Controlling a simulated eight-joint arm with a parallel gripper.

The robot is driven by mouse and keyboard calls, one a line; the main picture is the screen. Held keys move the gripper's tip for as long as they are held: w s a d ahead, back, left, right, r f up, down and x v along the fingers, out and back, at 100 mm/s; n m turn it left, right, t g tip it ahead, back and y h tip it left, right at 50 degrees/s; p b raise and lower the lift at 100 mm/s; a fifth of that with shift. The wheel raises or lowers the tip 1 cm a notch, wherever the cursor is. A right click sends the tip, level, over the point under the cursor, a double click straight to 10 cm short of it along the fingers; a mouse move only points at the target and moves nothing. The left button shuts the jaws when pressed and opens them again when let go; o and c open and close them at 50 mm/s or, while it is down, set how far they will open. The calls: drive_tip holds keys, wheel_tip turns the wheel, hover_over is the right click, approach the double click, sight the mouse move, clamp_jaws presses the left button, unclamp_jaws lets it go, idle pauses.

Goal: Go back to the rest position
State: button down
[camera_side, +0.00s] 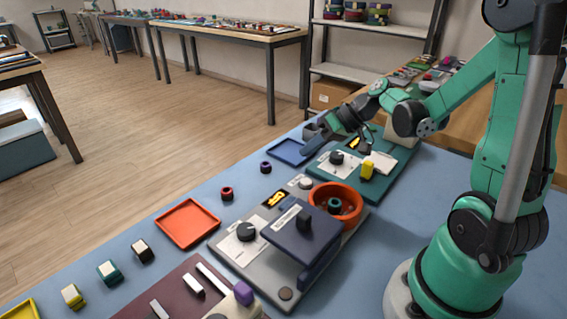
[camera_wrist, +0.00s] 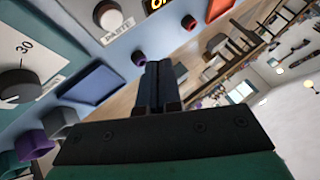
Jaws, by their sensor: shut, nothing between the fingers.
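My gripper (camera_side: 312,143) is shut and empty, held in the air over the far part of the blue table, near the blue tray. In the wrist view its dark fingers (camera_wrist: 154,85) are together and point out past the table edge toward the room. The grey machine (camera_side: 285,235) with a dark raised plate and an orange bowl (camera_side: 336,204) stands in the middle of the table.
A blue tray (camera_side: 288,152) lies below my gripper; it also shows in the wrist view (camera_wrist: 92,92). An orange tray (camera_side: 187,223), a red ring (camera_side: 227,193), a purple ring (camera_side: 265,167) and several coloured spools line the left edge. The blue tabletop (camera_side: 365,285) is clear beside my base.

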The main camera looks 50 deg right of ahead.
drive_tip(key=s+a+r+h, duration=0.1)
drive_tip(key=a, duration=0.2)
drive_tip(key=s+a+r+n+h, duration=0.1)
drive_tip(key=a+h, duration=0.1)
drive_tip(key=a, duration=0.1)
drive_tip(key=s+a+r+h, duration=0.1)
drive_tip(key=s+a+r, duration=0.1)
drive_tip(key=a, duration=0.2)
drive_tip(key=shift+r+g+h, duration=0.1)
drive_tip(key=shift+g+h, duration=0.2)
drive_tip(key=shift+h, duration=0.1)
drive_tip(key=shift+s+a+r+n, duration=0.25)
drive_tip(key=shift+a+n, duration=0.05)
drive_tip(key=shift+n, duration=0.1)
drive_tip(key=shift+d, duration=0.1)
drive_tip(key=m+g, duration=0.6)
hover_over(306, 181)
wheel_tip(306, 181, down, 2)
drive_tip(key=shift+g, duration=0.3)
drive_tip(key=shift+f, duration=3.55)
